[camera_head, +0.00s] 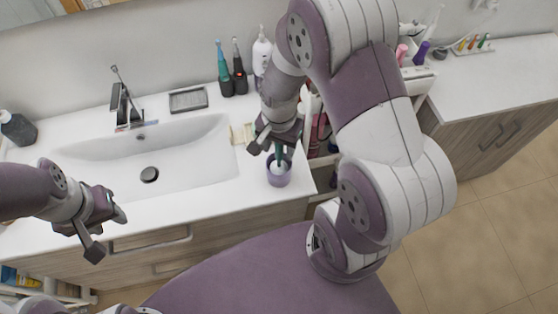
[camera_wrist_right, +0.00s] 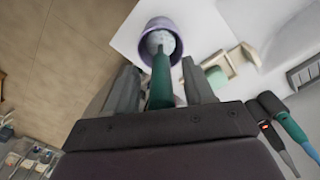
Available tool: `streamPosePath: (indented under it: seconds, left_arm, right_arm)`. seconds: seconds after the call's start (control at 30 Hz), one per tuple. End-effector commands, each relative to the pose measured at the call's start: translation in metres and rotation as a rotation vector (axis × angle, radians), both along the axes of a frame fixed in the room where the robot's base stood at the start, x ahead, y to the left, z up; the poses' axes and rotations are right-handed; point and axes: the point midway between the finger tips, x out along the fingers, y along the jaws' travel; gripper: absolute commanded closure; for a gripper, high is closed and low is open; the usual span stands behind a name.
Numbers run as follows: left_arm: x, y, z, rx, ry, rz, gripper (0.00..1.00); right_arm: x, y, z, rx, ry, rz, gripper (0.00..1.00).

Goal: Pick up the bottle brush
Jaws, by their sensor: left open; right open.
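The bottle brush stands in a purple cup (camera_head: 279,176) at the right front corner of the white sink counter. Its green handle (camera_wrist_right: 160,80) rises out of the cup, and its pale head (camera_wrist_right: 157,44) shows inside the cup (camera_wrist_right: 158,24) in the right wrist view. My right gripper (camera_head: 276,146) is directly above the cup. Its two open fingers (camera_wrist_right: 160,88) stand on either side of the green handle, with a gap on each side. My left gripper (camera_head: 106,232) is open and empty in front of the counter at the left.
A white basin (camera_head: 180,155) with a faucet (camera_head: 122,105) fills the middle of the counter. Electric toothbrushes (camera_head: 232,80) and a white bottle (camera_head: 262,52) stand at the back. A cart with shelves (camera_head: 322,145) stands right of the cup. A small beige item (camera_head: 241,134) lies behind the cup.

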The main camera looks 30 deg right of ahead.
Motion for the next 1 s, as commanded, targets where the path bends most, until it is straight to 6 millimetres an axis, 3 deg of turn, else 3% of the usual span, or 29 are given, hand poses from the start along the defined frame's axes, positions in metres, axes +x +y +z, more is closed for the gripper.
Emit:
streamPosePath:
  seconds: [0.1, 0.3, 0.47, 0.77, 0.87, 1.0]
  left_arm:
    - [0.000, 0.000, 0.001, 0.000, 0.001, 0.000, 0.57]
    - [0.000, 0.000, 0.001, 0.000, 0.001, 0.000, 0.57]
    - [0.000, 0.000, 0.001, 0.000, 0.001, 0.000, 0.57]
    - [0.000, 0.000, 0.000, 0.000, 0.001, 0.000, 0.57]
    - [0.000, 0.000, -0.003, 0.000, 0.001, 0.000, 0.57]
    - [0.000, 0.000, -0.009, 0.000, 0.001, 0.000, 0.57]
  right_arm:
    - [0.000, 0.000, -0.010, 0.000, 0.000, 0.001, 0.47]
    - [0.000, 0.000, -0.011, 0.000, -0.001, 0.001, 0.50]
    - [0.000, 0.000, -0.011, 0.000, -0.001, 0.001, 1.00]
    - [0.000, 0.000, -0.008, 0.000, -0.003, 0.001, 1.00]
    - [0.001, 0.000, 0.006, 0.000, -0.006, 0.001, 1.00]
    - [0.001, 0.000, 0.042, 0.000, -0.009, 0.001, 1.00]
